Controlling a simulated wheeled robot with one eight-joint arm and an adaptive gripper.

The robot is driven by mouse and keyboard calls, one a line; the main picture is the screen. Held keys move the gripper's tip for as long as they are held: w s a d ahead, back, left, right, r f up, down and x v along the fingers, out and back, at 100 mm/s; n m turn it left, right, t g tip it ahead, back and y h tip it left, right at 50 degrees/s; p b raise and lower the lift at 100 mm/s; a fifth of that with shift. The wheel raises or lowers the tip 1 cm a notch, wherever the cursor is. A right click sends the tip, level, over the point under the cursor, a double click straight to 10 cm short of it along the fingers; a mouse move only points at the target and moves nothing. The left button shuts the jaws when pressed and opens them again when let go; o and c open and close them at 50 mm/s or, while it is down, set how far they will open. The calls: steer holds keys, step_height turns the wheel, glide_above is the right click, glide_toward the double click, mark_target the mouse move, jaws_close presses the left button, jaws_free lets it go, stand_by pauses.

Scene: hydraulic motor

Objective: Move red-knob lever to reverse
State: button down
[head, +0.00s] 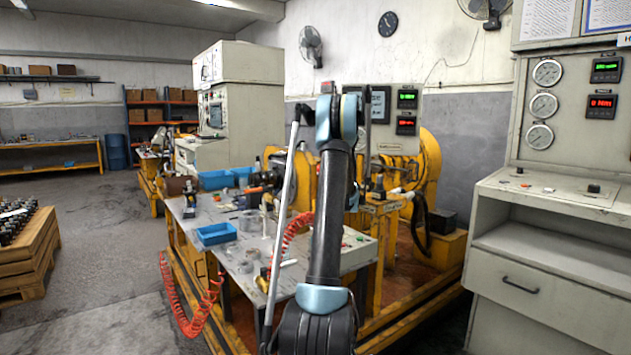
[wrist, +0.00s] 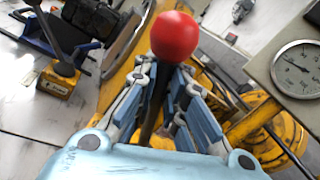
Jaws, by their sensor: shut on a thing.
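The red knob (wrist: 175,37) tops a dark lever rod (wrist: 154,105) in the wrist view. My gripper (wrist: 166,78) has its two blue-padded fingers on either side of the rod, just below the knob, and is shut on the lever. The knob stands out beyond the fingertips. The lever's lower end and pivot are hidden by the gripper body. In the head view my arm reaches forward over the test bench and hides the lever and most of the gripper, so the lever's position along its travel cannot be told.
A pressure gauge (wrist: 300,68) on a panel is close on the right in the wrist view. A yellow-based black lever (wrist: 62,75) stands at left. In the head view, the steel bench (head: 205,262) holds a blue tray (head: 216,233), and a grey console (head: 560,210) stands at right.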

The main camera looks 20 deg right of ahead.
steer(key=shift+a, duration=0.1)
steer(key=c, duration=1.6)
jaws_free()
steer(key=shift+c, duration=0.2)
steer(key=s+d+f, duration=0.1)
steer(key=s, duration=1)
steer(key=shift+s+d, duration=0.2)
steer(key=shift+s, duration=0.2)
steer(key=shift+f, duration=0.1)
